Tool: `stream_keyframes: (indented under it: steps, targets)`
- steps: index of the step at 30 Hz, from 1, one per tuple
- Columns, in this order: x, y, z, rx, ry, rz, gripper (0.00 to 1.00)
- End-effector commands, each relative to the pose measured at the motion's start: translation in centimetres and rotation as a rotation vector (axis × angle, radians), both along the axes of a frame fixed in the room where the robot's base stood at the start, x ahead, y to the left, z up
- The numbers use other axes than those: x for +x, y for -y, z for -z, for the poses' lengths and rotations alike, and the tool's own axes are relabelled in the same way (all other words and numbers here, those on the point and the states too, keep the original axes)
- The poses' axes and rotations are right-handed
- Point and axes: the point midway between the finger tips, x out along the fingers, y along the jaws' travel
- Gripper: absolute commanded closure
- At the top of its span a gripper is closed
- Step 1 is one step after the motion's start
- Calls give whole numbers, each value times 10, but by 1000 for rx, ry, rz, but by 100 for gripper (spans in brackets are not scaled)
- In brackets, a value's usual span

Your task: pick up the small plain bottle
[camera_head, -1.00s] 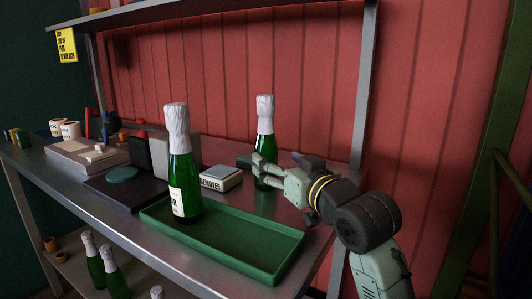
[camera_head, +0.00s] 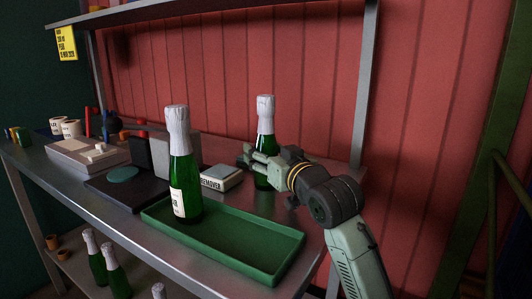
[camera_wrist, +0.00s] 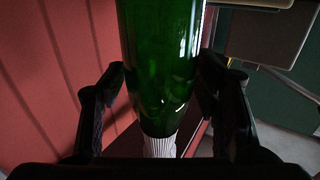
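The plain green bottle (camera_head: 265,115) with white foil on its neck stands upright on the bench, behind the green tray. No label shows on it. My gripper (camera_head: 257,162) is at its body, coming from the right. In the wrist view the bottle (camera_wrist: 162,65) fills the space between my two fingers (camera_wrist: 162,82), with its ribbed white foil at the bottom of the picture. The fingers are open, one on each side, very close to the glass; I cannot see a firm grip. The bottle's lower body is partly hidden by my gripper in the head view.
A labelled green bottle (camera_head: 182,165) stands at the left end of the green tray (camera_head: 255,262). A box marked REMOVER (camera_head: 221,178) lies left of the plain bottle. A metal shelf post (camera_head: 364,90) rises behind my arm. Several bottles stand on the lower shelf.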

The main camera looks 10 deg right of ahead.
Motion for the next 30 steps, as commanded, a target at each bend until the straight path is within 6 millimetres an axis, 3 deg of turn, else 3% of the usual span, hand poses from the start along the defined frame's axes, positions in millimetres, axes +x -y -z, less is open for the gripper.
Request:
stream_keyframes:
  steps: [24, 30]
  targets:
    - [0, 0, 0, 0, 0, 0, 100]
    - [0, 0, -1, -1, 2, 0, 100]
